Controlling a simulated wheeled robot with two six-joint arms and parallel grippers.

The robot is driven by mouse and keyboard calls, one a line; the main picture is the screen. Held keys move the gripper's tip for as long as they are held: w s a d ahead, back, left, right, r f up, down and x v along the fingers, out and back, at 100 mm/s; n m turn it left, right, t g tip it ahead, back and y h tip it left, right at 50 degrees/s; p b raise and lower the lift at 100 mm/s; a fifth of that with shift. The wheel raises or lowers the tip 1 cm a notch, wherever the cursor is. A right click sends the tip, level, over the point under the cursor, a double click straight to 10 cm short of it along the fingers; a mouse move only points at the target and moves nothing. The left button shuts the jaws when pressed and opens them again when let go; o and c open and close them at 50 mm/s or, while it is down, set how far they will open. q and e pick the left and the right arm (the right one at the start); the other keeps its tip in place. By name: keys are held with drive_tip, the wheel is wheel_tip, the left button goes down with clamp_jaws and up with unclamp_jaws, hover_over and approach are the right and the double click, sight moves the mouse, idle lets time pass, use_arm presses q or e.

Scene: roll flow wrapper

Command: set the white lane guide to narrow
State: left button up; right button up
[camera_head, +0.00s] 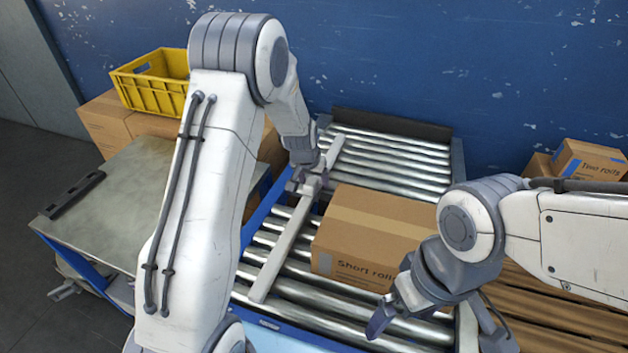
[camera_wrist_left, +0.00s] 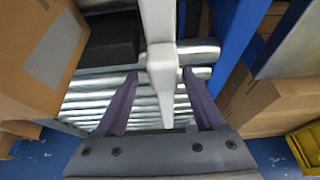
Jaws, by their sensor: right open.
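The white lane guide (camera_head: 283,247) is a long bar running lengthwise over the roller conveyor (camera_head: 300,292), left of the cardboard box (camera_head: 378,222) marked "Short rolls". In the left wrist view the guide (camera_wrist_left: 158,25) has a block-shaped middle part (camera_wrist_left: 163,68). My left gripper (camera_head: 308,182) is over the guide's middle. In its wrist view, the two fingers (camera_wrist_left: 160,92) are spread on either side of the guide with gaps showing, so it is open. My right gripper (camera_head: 437,325) is open and empty, in front of the box's right side. The box partly hides the rollers.
A metal-topped table (camera_head: 120,205) stands at the left. A yellow crate (camera_head: 155,82) sits on cardboard boxes behind it. More boxes (camera_head: 588,160) and wooden slats (camera_head: 570,300) are at the right. A blue wall closes the back.

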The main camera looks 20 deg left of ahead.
sight(309, 199)
use_arm(q)
drive_tip(key=p+v, duration=0.1)
drive_tip(key=v, duration=0.9)
drive_tip(key=shift+r+p, duration=0.2)
drive_tip(key=shift+p, duration=0.1)
drive_tip(key=shift+s, duration=0.1)
